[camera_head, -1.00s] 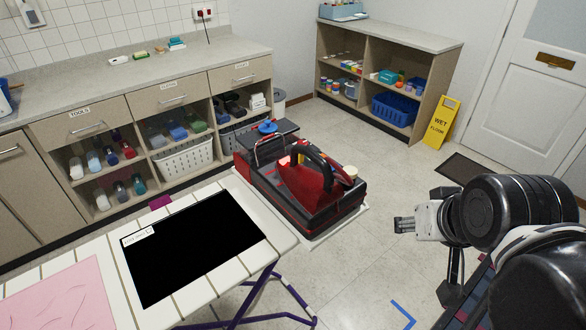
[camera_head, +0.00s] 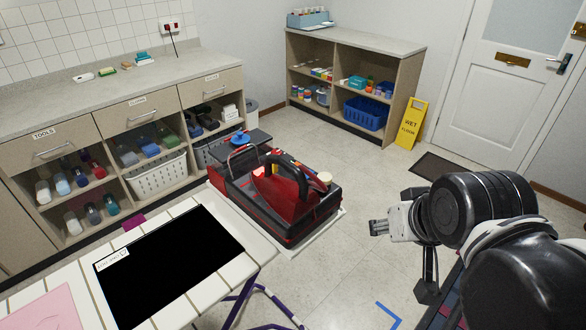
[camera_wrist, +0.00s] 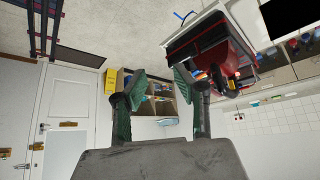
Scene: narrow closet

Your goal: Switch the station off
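I cannot tell for certain which thing is the station. A red and black unit (camera_head: 305,215) with a black arched handle, a cream knob and small coloured parts on top stands on a white base on the floor, mid-picture. It also shows in the wrist view (camera_wrist: 232,60), upside down. A white wall socket (camera_head: 171,27) with red switches and a dark cord is above the counter. My gripper (camera_head: 378,228) is right of the red unit, apart from it. In the wrist view its two fingers (camera_wrist: 160,85) are spread with nothing between them.
An ironing-board-like table (camera_head: 205,283) with a black panel (camera_head: 170,262) is at front left. A counter (camera_head: 130,92) with drawers and bins runs along the left wall. A shelf unit (camera_head: 400,75), yellow wet-floor sign (camera_head: 411,124) and door (camera_head: 490,95) are behind.

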